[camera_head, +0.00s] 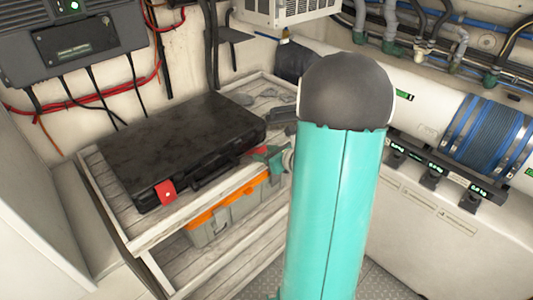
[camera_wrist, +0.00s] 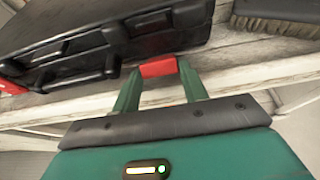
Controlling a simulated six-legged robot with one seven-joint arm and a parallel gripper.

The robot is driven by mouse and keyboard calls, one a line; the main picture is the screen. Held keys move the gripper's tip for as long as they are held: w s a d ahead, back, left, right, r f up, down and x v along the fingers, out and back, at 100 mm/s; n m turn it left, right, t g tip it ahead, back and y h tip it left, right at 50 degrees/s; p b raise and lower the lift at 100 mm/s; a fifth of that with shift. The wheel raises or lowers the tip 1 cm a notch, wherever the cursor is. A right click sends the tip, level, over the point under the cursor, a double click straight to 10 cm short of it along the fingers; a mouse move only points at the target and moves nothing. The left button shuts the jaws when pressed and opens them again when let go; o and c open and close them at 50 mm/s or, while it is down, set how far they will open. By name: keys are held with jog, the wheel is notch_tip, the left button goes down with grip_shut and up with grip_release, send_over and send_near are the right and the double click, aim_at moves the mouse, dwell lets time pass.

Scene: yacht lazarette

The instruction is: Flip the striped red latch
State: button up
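A black hard case (camera_head: 180,140) lies flat on a wooden shelf, with two red latches on its front. The left red latch (camera_head: 165,191) has a pale mark and also shows at the left edge of the wrist view (camera_wrist: 10,82). The right red latch (camera_head: 257,153) is near the case's right front corner. In the wrist view this latch (camera_wrist: 158,67) sits between the tips of my gripper's green fingers (camera_wrist: 159,72). My gripper (camera_head: 272,155) is open, its fingers apart on either side. I cannot make out stripes or whether the fingers touch the latch.
The wooden shelf (camera_head: 150,232) has a front edge just under my fingers. An orange and grey toolbox (camera_head: 225,215) stands on the lower level. A dark brush (camera_wrist: 275,18) lies right of the case. Pipes and a blue-banded white cylinder (camera_head: 420,100) are at right.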

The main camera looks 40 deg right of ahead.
aim_at(261, 148)
jog(key=shift+r, duration=0.1)
jog(key=shift+w+r+g, duration=0.45)
jog(key=shift+r+g, duration=0.3)
jog(key=shift+g, duration=0.45)
jog(key=r+g, duration=0.1)
jog(key=w+g, duration=0.1)
jog(key=g, duration=0.1)
jog(key=shift+w+r, duration=0.3)
jog(key=shift+r, duration=0.05)
jog(key=w+r+g, duration=0.1)
jog(key=w+g, duration=0.1)
jog(key=g, duration=0.1)
jog(key=shift+r, duration=0.15)
jog(key=shift+w+r+g, duration=0.2)
jog(key=shift+w+g, duration=0.4)
jog(key=shift+g, duration=0.35)
jog(key=shift+w+r+g, duration=0.15)
jog(key=shift+w+g, duration=0.4)
jog(key=shift+g, duration=0.4)
jog(key=shift+a, duration=0.1)
jog(key=o, duration=1)
